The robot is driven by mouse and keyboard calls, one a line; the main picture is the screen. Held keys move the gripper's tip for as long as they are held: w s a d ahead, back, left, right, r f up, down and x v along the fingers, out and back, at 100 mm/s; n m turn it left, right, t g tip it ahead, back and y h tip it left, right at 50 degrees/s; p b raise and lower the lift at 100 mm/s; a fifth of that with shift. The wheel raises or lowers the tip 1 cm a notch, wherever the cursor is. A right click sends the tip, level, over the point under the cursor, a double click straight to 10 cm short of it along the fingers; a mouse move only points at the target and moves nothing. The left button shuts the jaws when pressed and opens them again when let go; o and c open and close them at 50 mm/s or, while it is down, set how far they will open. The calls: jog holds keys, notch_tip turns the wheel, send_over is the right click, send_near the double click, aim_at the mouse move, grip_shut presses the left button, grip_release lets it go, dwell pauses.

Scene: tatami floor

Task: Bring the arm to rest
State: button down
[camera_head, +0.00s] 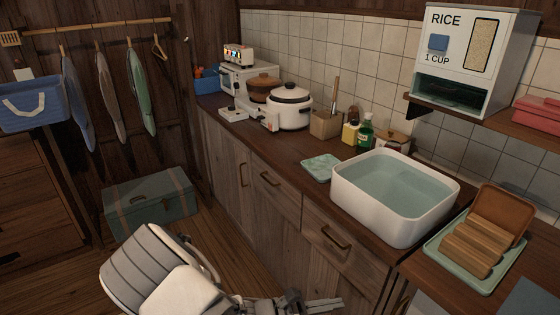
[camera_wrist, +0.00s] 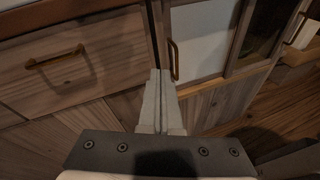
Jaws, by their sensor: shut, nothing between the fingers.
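My gripper (camera_head: 338,303) shows at the bottom of the head view, low in front of the wooden counter fronts. My pale, padded arm lies to its left, partly cut off by the lower edge. In the wrist view my gripper (camera_wrist: 159,76) has its two grey fingers together with nothing between them. The fingers point at the cabinet fronts and appear apart from them, though the exact distance is hard to tell.
The counter (camera_head: 285,152) holds a white basin of water (camera_head: 345,205), a white pot (camera_head: 288,117) and a green tray (camera_head: 445,254). A drawer handle (camera_head: 336,238) juts out above my gripper. A green trunk (camera_head: 150,204) sits on the floor behind my arm.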

jog(key=s+r+m+y+p, duration=0.4)
jog(key=r+m+y, duration=0.1)
jog(key=r, duration=0.9)
jog(key=s+r+m+y+p, duration=0.4)
jog(key=r+m, duration=0.3)
jog(key=r, duration=0.8)
jog(key=s+d+r+m+t+y+p, duration=0.1)
jog(key=s+r+m+y+p, duration=0.3)
jog(key=r, duration=1)
jog(key=s+m+y, duration=0.1)
jog(key=s+m, duration=0.1)
jog(key=m, duration=0.1)
jog(key=shift+r+y, duration=0.2)
jog(key=shift+y, duration=0.1)
